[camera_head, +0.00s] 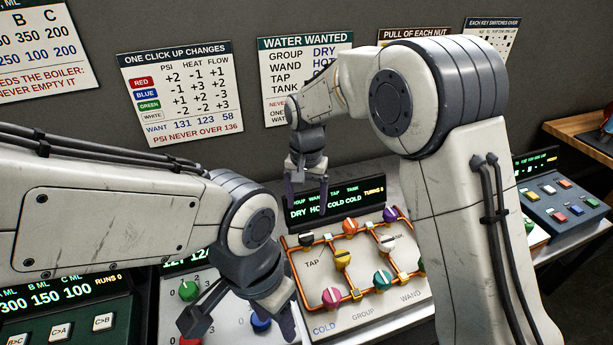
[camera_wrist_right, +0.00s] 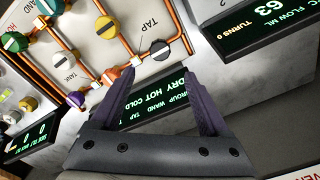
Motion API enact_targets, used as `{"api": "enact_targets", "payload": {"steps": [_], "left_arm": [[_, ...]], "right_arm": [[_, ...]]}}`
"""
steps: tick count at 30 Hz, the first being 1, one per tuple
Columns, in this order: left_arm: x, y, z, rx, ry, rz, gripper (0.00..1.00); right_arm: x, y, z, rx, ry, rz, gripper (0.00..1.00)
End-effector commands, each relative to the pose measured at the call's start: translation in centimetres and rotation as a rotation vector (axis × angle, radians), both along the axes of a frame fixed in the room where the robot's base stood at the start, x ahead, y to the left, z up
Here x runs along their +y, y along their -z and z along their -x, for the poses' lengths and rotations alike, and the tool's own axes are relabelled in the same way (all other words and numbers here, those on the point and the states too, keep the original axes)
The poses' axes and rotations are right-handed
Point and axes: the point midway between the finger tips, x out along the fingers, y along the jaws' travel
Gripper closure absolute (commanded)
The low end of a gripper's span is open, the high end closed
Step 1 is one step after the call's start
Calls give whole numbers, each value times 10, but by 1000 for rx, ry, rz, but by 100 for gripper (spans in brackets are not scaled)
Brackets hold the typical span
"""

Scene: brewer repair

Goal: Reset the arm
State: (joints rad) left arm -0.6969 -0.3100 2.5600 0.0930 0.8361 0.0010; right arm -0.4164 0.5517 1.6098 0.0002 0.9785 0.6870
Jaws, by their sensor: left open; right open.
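My right gripper (camera_head: 307,194) is open and empty in front of the water panel's display (camera_head: 335,199), which reads DRY HOT COLD COLD and TURNS 0. In the right wrist view its two dark fingers (camera_wrist_right: 153,88) are spread, with the display between and beyond them. My left gripper (camera_head: 246,322) is open over the dial panel (camera_head: 222,310), close to a blue knob (camera_head: 261,324). The water panel (camera_head: 340,318) carries copper pipes and several coloured knobs, among them a pink one (camera_head: 332,297) and a yellow one (camera_head: 343,259). My right arm hides the panel's right edge.
A dark green panel (camera_head: 62,318) with buttons stands at the left. A blue button panel (camera_head: 565,210) stands at the right, near a wooden surface (camera_head: 585,128). Posters, including the water wanted card (camera_head: 300,60), hang on the grey wall behind.

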Motion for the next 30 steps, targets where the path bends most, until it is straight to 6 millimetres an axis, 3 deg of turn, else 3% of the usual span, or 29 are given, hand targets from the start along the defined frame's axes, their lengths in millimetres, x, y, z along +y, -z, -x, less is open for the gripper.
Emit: {"api": "enact_targets", "payload": {"steps": [5, 8, 11, 15, 21, 25, 30], "left_arm": [[0, 0, 0, 0, 0, 0, 50], [0, 0, 0, 0, 0, 0, 50], [0, 0, 0, 0, 0, 0, 50], [0, 0, 0, 0, 0, 0, 50], [0, 1, 0, 0, 0, 0, 50], [0, 1, 0, 0, 0, 0, 50], [0, 1, 0, 0, 0, 0, 50]], "right_arm": [[2, -5, 9, -1, -27, -3, 21], [5, -19, 35, -6, -111, -13, 21], [5, -37, 82, -11, -257, -27, 21], [-5, -53, 159, -22, -496, -49, 21], [-33, -50, 247, -35, -773, -74, 21], [-46, -43, 275, -41, -871, -80, 21], [-50, -41, 285, -42, -905, -83, 21]]}}
